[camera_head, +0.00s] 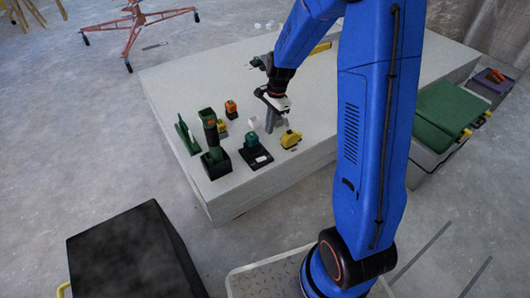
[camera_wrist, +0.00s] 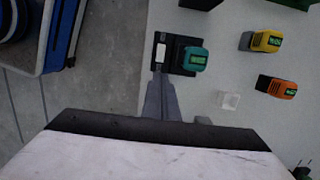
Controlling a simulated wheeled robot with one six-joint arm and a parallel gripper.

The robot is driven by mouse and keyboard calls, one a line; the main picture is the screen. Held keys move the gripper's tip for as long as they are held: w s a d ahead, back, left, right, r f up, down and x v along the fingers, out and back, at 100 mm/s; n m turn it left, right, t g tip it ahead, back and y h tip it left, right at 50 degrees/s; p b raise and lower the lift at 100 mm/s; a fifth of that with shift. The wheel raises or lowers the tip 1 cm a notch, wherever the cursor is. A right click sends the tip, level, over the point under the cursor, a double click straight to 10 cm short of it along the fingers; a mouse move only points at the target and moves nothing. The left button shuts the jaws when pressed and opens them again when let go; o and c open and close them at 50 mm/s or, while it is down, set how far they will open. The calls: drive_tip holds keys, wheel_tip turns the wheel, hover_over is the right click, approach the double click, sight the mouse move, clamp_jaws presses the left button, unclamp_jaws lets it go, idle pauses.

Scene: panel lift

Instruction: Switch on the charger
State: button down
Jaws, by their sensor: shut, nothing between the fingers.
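The charger is a flat black base on the grey-white slab. It shows in the head view (camera_head: 259,160) and near the top of the wrist view (camera_wrist: 174,67). A teal battery (camera_wrist: 195,59) sits on it, also visible in the head view (camera_head: 250,141). A small white rectangle (camera_wrist: 161,52) lies on the charger's left edge in the wrist view; I cannot tell a switch position. My gripper (camera_head: 269,129) points down just behind the charger in the head view. In the wrist view its shut, empty grey fingers (camera_wrist: 158,77) reach the charger's lower left corner; contact is unclear.
A yellow battery (camera_wrist: 262,42), an orange battery (camera_wrist: 278,87) and a white cube (camera_wrist: 230,101) stand nearby. A green-and-black drill (camera_head: 210,130) stands upright left of the charger. The slab's front edge is close to the charger.

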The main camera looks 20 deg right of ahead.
sight(261, 158)
drive_tip(key=shift+f, duration=0.1)
drive_tip(key=f, duration=0.4)
drive_tip(key=a+f, duration=0.1)
drive_tip(key=f, duration=0.4)
drive_tip(key=a+f, duration=0.1)
drive_tip(key=f, duration=0.3)
drive_tip(key=shift+s+f, duration=0.3)
drive_tip(key=shift+f, duration=0.2)
drive_tip(key=shift+s+a+r, duration=0.15)
drive_tip(key=shift+a, duration=0.25)
drive_tip(key=shift+s+a+r, duration=0.1)
drive_tip(key=shift+a+r, duration=0.05)
drive_tip(key=shift+a, duration=0.2)
drive_tip(key=shift+r, duration=0.1)
drive_tip(key=shift+w+d+r, duration=0.1)
drive_tip(key=shift+d+r, duration=0.05)
drive_tip(key=shift+r, duration=0.05)
wheel_tip(261, 158, up, 13)
drive_tip(key=d, duration=0.2)
drive_tip(key=shift+w+r, duration=0.15)
drive_tip(key=shift+w, duration=0.05)
